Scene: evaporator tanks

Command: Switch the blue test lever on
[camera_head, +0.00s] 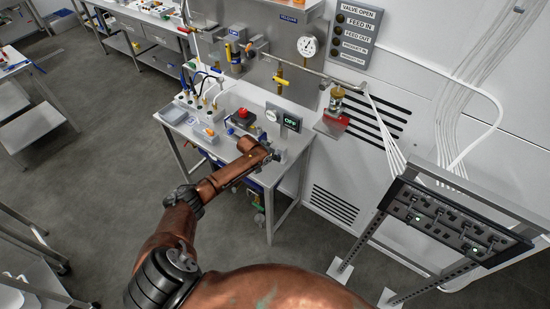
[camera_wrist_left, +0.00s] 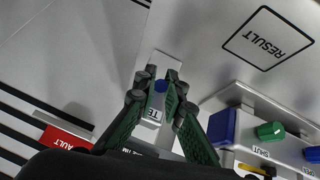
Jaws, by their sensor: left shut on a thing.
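The blue test lever (camera_wrist_left: 161,86) shows in the left wrist view as a small blue tip between my fingertips, on a pale plate with a partly covered label starting "TE". My left gripper (camera_wrist_left: 158,92) is shut on it, fingers on either side. In the head view my left gripper (camera_head: 268,154) is at the right part of the small white bench, and it hides the lever there. A dark display (camera_head: 290,122) just behind it reads "OFF" in green. My right gripper is not in view.
A red button (camera_head: 243,113) and several cabled connectors stand on the bench (camera_head: 225,104), left of my gripper. In the left wrist view, a housing with a green knob (camera_wrist_left: 270,131) is at right and a red label (camera_wrist_left: 66,138) at left. A switch rack (camera_head: 450,225) stands at right.

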